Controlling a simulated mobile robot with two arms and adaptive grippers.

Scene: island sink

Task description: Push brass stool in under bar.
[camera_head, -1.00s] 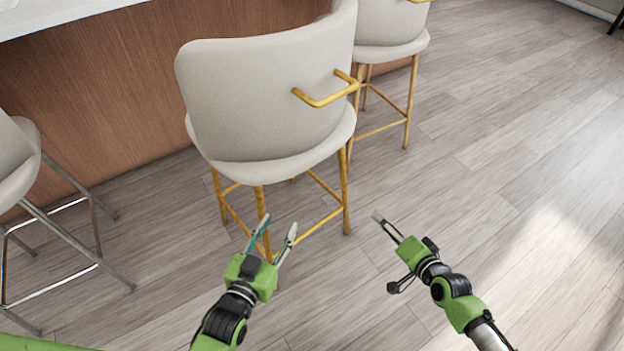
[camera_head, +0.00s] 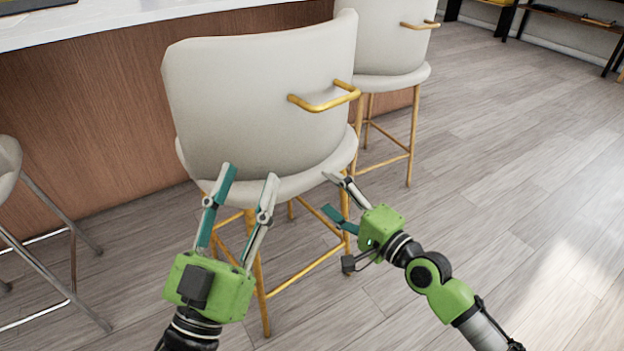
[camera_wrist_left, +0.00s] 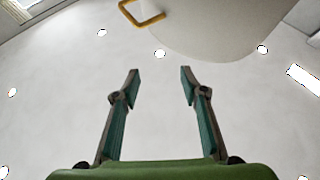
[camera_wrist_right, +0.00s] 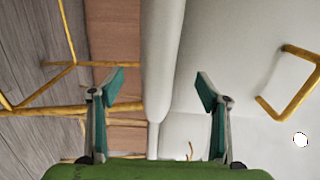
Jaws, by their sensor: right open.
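The nearest brass stool (camera_head: 262,105) has a cream seat and back, gold legs and a gold handle (camera_head: 325,98) on its back. It stands upright in front of the bar (camera_head: 90,115). My left gripper (camera_head: 250,185) is open and empty, in front of the lower left of the seat in the head view. The stool's back and handle show at the top of the left wrist view (camera_wrist_left: 215,25). My right gripper (camera_head: 330,192) is open and empty by the seat's right edge. The right wrist view shows the cream shell (camera_wrist_right: 250,60) and gold legs. I cannot tell whether either gripper touches the stool.
A second cream stool with brass legs (camera_head: 385,45) stands behind to the right. A stool with silver legs (camera_head: 45,255) is at the left edge. The wooden floor (camera_head: 510,160) on the right is clear. Low shelves stand at the far upper right.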

